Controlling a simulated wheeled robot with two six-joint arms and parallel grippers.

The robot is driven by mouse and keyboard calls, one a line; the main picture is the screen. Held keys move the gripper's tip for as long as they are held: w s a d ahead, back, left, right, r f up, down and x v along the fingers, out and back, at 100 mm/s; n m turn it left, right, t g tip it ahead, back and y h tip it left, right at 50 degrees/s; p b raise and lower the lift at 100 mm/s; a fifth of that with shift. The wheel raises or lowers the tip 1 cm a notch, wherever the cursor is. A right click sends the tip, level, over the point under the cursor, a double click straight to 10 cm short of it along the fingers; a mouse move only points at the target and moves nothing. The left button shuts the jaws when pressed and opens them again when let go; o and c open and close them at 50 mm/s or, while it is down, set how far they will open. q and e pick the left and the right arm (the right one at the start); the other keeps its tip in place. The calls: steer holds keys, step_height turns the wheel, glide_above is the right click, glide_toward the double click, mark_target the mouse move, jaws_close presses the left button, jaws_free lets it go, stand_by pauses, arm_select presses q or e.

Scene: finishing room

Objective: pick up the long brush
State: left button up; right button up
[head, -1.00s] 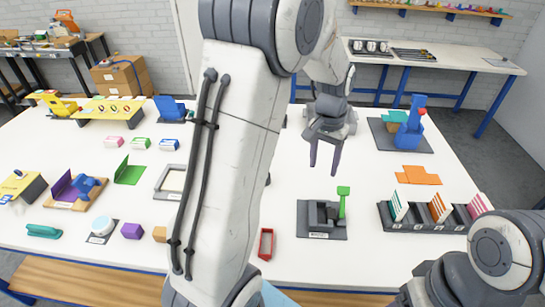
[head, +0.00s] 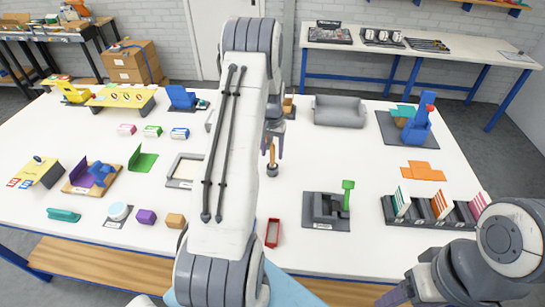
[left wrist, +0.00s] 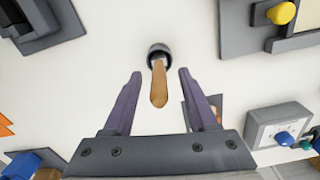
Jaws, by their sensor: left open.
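The long brush shows as an upright wooden handle (head: 272,156) rising from a small dark round holder (head: 272,171) on the white table. In the left wrist view the handle (left wrist: 159,85) points toward me out of the dark holder (left wrist: 158,51). My left gripper (left wrist: 160,74) is open, with one purple finger on each side of the handle and clear gaps between. In the head view the left gripper (head: 272,153) is at the handle, partly hidden by my own arm. The brush's lower end is hidden in the holder. My right gripper is out of view.
A grey stand with a green part (head: 347,195) and a slotted card rack (head: 455,220) lie to the right. A grey tray (head: 339,111) is behind. A red frame (head: 273,233) is nearer me, and a grey frame (head: 172,182) is at left. Bare table lies right of the brush.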

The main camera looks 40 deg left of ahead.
mark_target(272, 164)
arm_select(q)
step_height(272, 164, down, 3)
steer(key=shift+f+p, duration=0.1)
steer(key=shift+p, duration=0.6)
steer(key=shift+w+f, duration=0.1)
steer(key=shift+f, duration=0.1)
jaws_close()
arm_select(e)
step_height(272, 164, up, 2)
arm_select(q)
steer(key=shift+r, duration=0.1)
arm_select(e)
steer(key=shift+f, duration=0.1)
arm_select(q)
steer(key=shift+r+b, duration=0.55)
step_height(272, 164, up, 2)
steer(key=shift+r+b, duration=0.15)
steer(key=shift+b, duration=0.55)
steer(key=s+d+r+b, duration=0.4)
steer(key=d+r, duration=0.3)
steer(key=d, duration=0.3)
steer(key=shift+s+d+r, duration=0.25)
steer(key=shift+s+d, duration=0.1)
steer(key=shift+s, duration=0.1)
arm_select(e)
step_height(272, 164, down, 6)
